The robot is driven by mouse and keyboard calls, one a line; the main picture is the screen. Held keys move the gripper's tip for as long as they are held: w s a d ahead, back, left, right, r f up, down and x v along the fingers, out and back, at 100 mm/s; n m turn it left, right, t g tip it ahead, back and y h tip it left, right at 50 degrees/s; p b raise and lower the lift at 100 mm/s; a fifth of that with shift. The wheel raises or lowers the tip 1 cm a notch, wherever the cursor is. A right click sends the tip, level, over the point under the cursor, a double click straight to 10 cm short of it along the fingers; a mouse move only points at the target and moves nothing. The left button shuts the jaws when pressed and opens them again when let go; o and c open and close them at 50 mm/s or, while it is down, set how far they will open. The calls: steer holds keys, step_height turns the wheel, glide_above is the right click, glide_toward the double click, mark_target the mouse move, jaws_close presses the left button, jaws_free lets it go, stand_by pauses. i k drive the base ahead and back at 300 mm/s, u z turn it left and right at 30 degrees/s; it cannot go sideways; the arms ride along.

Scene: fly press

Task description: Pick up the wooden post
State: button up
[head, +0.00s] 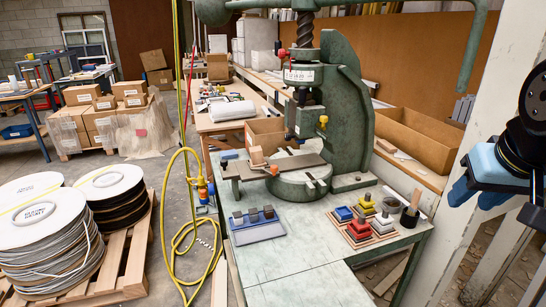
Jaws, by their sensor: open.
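A small light-wood block (257,158), which looks like the wooden post, stands on the flat bar across the green fly press (345,110). A second wooden piece, a thin stick (416,197), rises from a dark holder at the bench's right; I cannot be sure which one is the post. My gripper (476,197), with blue fingers, hangs at the right edge of the head view. It is open and empty, well apart from both wooden pieces and right of the bench.
The green bench (300,285) carries a blue-grey tray (257,229) with several dark blocks, and coloured stacked pieces (360,228) at its right. Yellow hose hangs left. The bench's front is clear.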

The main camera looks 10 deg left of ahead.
mark_target(258, 159)
steer(key=u, duration=0.6)
steer(key=i, duration=0.15)
steer(key=z, duration=2.8)
steer(key=k, duration=2.15)
steer(key=u, duration=1.65)
steer(key=i, duration=0.15)
steer(key=u, duration=0.15)
